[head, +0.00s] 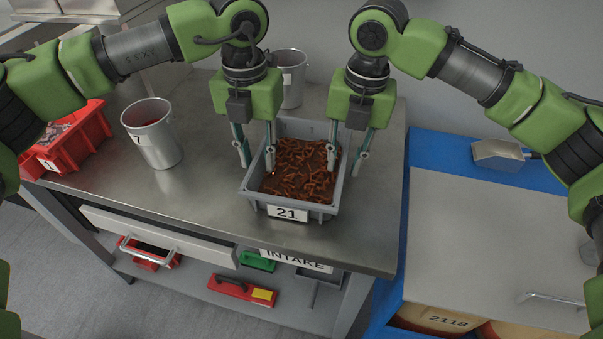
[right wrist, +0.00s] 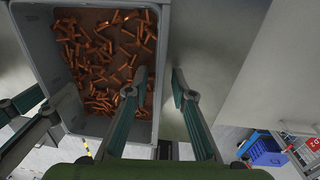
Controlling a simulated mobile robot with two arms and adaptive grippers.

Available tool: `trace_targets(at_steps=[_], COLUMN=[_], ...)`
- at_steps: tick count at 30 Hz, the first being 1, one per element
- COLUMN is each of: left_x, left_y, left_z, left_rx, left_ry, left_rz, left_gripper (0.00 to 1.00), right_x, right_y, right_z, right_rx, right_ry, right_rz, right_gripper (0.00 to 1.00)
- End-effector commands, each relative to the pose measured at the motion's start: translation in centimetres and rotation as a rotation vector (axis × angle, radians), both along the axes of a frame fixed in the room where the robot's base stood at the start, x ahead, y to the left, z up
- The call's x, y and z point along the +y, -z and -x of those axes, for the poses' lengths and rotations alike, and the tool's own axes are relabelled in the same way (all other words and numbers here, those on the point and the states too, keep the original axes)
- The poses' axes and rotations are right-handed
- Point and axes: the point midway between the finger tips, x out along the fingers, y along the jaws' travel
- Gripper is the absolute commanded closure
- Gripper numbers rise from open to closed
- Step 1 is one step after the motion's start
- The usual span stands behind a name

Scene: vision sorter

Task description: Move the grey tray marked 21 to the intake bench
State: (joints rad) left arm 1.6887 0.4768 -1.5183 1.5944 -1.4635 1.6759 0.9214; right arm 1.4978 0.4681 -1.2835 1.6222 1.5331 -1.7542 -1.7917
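The grey tray marked 21 (head: 337,199) rests on the steel top of the intake bench (head: 205,200), near its right end. It holds many small copper-coloured parts, also seen in the right wrist view (right wrist: 150,75). My left gripper (head: 257,156) is at the tray's left wall, with its fingers spread on either side of it. My right gripper (head: 346,160) is at the right wall; in the right wrist view its fingers (right wrist: 157,88) stand apart, one inside the tray and one outside. Whether the left fingers touch the wall is unclear.
A grey bucket (head: 155,137) and a red bin (head: 75,145) stand left on the bench. Another bucket (head: 290,80) stands behind the tray. A grey-topped unit (head: 490,225) and a metal scoop (head: 497,153) are to the right. A red case (head: 240,290) lies on the lower shelf.

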Motion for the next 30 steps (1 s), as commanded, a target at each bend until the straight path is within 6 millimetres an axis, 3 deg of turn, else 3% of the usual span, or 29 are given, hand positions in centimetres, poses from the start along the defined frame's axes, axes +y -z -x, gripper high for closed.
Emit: trace_targets(at_steps=[18, 25, 30], left_x=[-0.1, -0.1, -0.1], left_y=[-10.8, -11.8, -11.8], left_z=[-0.1, -0.1, -0.1], left_rx=[-0.002, 0.000, 0.000], left_ry=[-0.001, 0.000, 0.000], left_rz=[-0.002, -0.002, -0.002], left_gripper=[0.76, 0.76, 0.76], right_x=[0.1, 0.0, -0.1], right_y=[0.0, -0.9, -3.9], right_z=[0.0, 0.0, -0.1], right_rx=[-0.001, -0.003, -0.004], right_ry=[-0.002, -0.001, -0.001], right_rz=[-0.002, -0.003, -0.005], right_gripper=[0.77, 0.77, 0.77])
